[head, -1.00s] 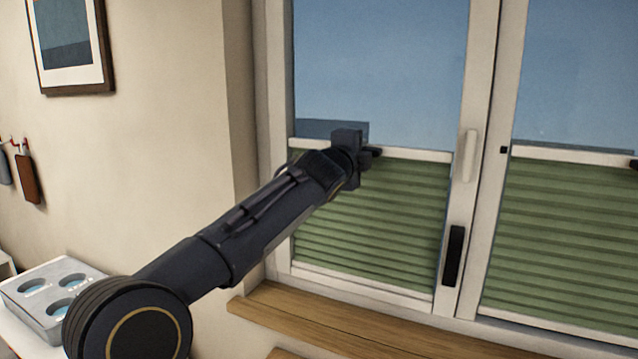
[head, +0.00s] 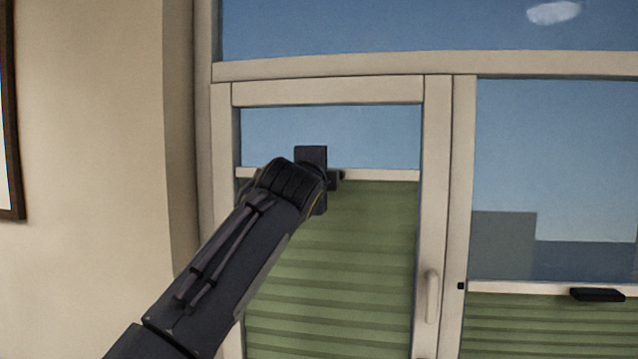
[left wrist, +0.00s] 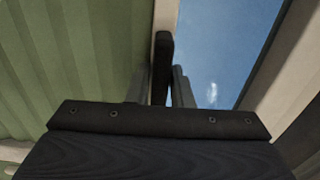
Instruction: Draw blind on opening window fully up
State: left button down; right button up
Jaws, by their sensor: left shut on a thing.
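The green pleated blind (head: 350,260) on the left window sash covers most of the pane. Its pale top rail (head: 385,175) sits a little below the sash's top frame, with a strip of sky above it. My left gripper (head: 338,178) is at this rail and shut on the blind's handle, which is mostly hidden by the gripper and wrist. In the left wrist view the fingers (left wrist: 168,75) meet at the rail, between the green blind (left wrist: 60,60) and the sky. My right gripper is in no view.
A window handle (head: 431,297) stands upright on the sash's right stile. The right pane has its own green blind (head: 550,325), lower down, with a dark handle (head: 597,295) on its rail. A picture frame (head: 10,120) hangs on the wall at the far left.

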pick_arm(q)
jog(key=shift+r, duration=0.15)
jog(key=c, duration=1.4)
grip_release()
jog(key=s+a+b, duration=0.1)
jog(key=s+b, duration=0.3)
jog(key=s, duration=0.3)
jog(key=shift+s, duration=0.35)
